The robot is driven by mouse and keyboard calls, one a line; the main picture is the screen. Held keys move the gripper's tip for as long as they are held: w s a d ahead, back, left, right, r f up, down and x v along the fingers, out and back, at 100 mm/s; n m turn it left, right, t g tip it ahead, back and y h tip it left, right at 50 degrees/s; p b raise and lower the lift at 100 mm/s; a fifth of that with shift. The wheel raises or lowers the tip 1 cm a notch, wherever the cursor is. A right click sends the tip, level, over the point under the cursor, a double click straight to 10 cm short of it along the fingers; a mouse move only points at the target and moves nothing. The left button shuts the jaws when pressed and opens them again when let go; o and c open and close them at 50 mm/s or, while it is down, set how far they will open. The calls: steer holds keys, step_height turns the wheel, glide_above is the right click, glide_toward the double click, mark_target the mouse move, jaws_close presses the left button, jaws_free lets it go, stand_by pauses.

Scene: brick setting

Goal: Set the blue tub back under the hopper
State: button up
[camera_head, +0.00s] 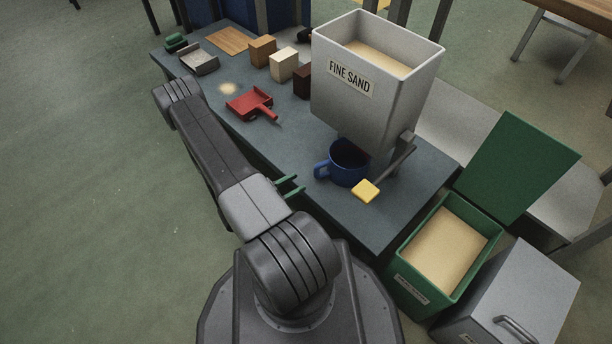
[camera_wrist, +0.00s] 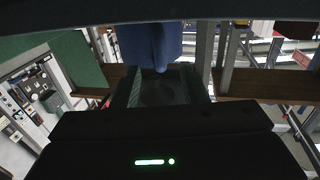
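The blue tub (camera_head: 347,165), a mug-like vessel with a side handle, stands upright on the dark table. It is just below and in front of the grey hopper (camera_head: 345,98) labelled "FINE SAND"; the hopper's lower part overlaps its far rim, so I cannot tell how well it lines up with the outlet. Its handle points left, towards my gripper (camera_head: 300,184). My gripper's two green fingers are apart and empty, a short gap left of the handle. The wrist view shows a blue surface (camera_wrist: 148,42), apparently the tub, ahead of the fingers.
A yellow-ended lever (camera_head: 366,190) sticks out right of the tub. A green sand bin (camera_head: 407,287) and a grey box (camera_head: 524,290) stand off the table's right end.

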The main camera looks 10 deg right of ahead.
steer(key=shift+v, duration=1.65)
